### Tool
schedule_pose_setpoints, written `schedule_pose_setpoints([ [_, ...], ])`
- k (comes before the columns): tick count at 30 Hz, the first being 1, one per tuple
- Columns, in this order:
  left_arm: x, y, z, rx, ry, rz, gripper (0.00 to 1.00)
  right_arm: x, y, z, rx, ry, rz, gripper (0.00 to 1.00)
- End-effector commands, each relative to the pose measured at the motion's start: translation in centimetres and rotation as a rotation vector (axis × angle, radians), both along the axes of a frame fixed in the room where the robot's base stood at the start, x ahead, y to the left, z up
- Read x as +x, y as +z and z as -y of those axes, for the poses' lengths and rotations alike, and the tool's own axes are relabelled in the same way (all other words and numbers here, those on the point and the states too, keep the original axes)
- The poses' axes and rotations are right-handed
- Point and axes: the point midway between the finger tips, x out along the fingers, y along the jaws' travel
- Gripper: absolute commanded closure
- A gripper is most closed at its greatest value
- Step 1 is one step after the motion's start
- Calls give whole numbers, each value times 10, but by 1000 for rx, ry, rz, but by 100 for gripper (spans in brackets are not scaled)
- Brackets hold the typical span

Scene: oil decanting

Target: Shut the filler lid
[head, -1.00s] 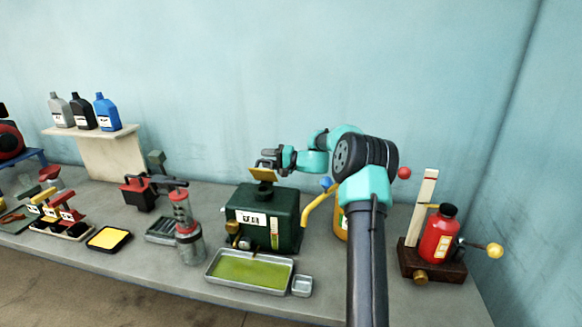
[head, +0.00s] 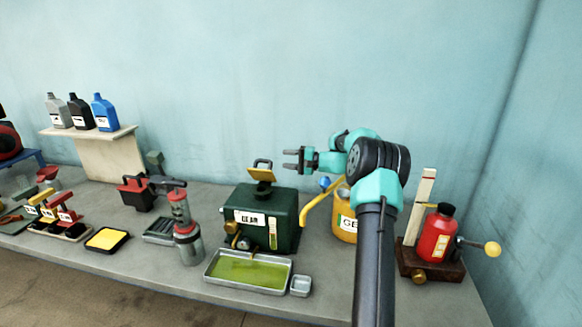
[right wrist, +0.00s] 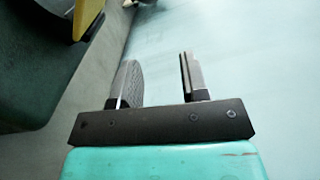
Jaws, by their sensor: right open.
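The filler lid (head: 261,175) is a yellow flap with a dark handle on top of the dark green tank (head: 284,215). It stands raised and tilted, not flat on the tank. My right gripper (head: 287,159) is open and empty, just right of the lid's handle and apart from it. In the right wrist view the open fingers (right wrist: 157,78) have nothing between them. A yellow edge, likely the lid (right wrist: 90,12), and the tank's dark green side (right wrist: 35,85) show at the left there. My left gripper is not in view.
A tray of green oil (head: 250,272) and a small metal dish (head: 301,286) sit before the tank. A yellow can (head: 345,225) with a spout stands right of it. A grey-red pump (head: 186,232) stands left. A red bottle (head: 437,235) is at far right.

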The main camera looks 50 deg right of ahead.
Motion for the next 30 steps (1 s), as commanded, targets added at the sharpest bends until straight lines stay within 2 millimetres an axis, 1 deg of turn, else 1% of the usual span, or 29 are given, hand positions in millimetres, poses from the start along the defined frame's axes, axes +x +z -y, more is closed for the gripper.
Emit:
schedule_pose_setpoints([
  [1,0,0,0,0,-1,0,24,9,0,-5,5,10,0,59],
  [15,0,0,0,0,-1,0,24,69,-4,-43,5,9,-5,59],
  [30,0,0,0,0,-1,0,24,78,-26,-22,335,7,-196,59],
])
